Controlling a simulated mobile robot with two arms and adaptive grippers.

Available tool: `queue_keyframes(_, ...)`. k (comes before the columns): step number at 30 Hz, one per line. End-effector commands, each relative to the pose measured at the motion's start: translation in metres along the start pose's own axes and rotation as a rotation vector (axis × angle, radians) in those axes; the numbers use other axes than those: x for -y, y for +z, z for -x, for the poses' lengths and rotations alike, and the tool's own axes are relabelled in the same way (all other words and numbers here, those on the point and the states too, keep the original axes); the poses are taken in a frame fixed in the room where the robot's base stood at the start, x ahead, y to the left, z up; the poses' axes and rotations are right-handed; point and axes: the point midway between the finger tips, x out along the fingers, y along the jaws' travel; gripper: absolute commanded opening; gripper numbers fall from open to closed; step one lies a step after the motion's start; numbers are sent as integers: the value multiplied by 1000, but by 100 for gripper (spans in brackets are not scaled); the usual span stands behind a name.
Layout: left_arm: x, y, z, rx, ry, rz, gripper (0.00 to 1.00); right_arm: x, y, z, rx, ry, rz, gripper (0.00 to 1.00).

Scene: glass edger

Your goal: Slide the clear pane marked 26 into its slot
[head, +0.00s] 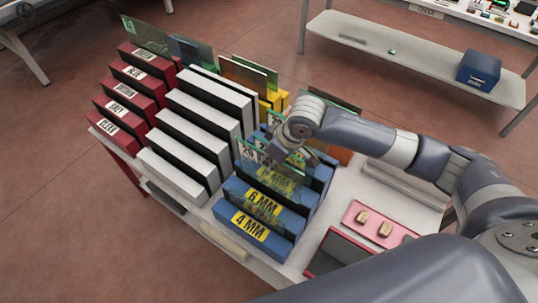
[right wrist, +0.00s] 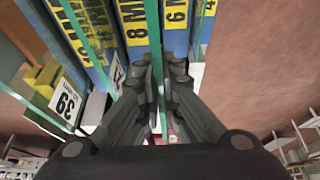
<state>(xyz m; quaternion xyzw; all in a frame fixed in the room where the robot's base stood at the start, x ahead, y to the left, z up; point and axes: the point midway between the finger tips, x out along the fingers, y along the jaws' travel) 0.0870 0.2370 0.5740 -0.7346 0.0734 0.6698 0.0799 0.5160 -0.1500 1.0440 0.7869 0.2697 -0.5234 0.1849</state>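A clear pane with green edges (head: 246,153) stands upright over the blue rack in the head view; its white mark looks like 26 but is small. My right gripper (head: 283,150) is at its upper part. In the right wrist view the gripper (right wrist: 161,78) has its fingers close on both sides of the pane's green edge (right wrist: 154,30). The pane lines up between the blue blocks marked 8 MM (right wrist: 134,25) and 6 MM (right wrist: 176,25). Whether its lower edge is in a slot is hidden. My left gripper is not in view.
Another pane stands at the front blocks, near the 4 MM block (head: 250,227). A pane label marked 39 (right wrist: 67,104) is left of my fingers. White racks (head: 185,150) and red blocks (head: 118,115) stand left. A pink tray (head: 375,222) lies right.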

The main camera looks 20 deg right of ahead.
Motion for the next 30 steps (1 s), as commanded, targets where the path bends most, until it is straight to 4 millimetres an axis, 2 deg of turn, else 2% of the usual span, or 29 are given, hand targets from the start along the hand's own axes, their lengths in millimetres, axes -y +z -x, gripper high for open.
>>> queue_keyframes(12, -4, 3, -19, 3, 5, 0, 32, 0, 14, -39, -4, 0, 0, 0)
queue_keyframes(30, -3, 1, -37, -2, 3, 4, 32, 1, 35, -88, -5, 0, 0, 0)
